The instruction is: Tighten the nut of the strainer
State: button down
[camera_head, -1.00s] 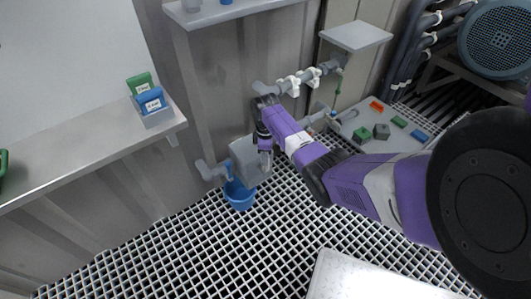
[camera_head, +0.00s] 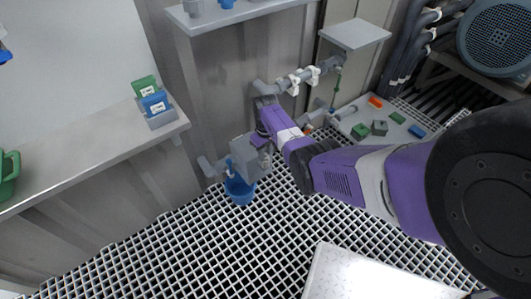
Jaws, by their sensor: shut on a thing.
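A grey pipe fitting with a box-like body (camera_head: 247,162), which looks like the strainer, is low on the wall above a blue bucket (camera_head: 240,191). My gripper (camera_head: 262,140) is at the upper right side of that body, pointing down at it. It is shut on a small part there. My purple wrist and the grey body hide the jaws, so the nut cannot be made out clearly. A small blue piece (camera_head: 229,167) shows at the left of the body, above the bucket.
A grey pipe with white fittings (camera_head: 297,80) runs close behind my arm. A tray (camera_head: 350,122) with coloured blocks lies at the right. A shelf (camera_head: 85,150) with cards is at the left. The grating floor (camera_head: 220,250) in front is clear.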

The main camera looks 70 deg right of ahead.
jog(key=shift+w+m, duration=0.1)
jog(key=shift+m, duration=0.3)
jog(key=c, duration=1.1)
grip_release()
jog(key=shift+r, duration=0.1)
notch_tip(320, 180, up, 8)
jog(key=p, duration=0.3)
jog(key=shift+f+p, duration=0.2)
jog(key=shift+p, duration=0.15)
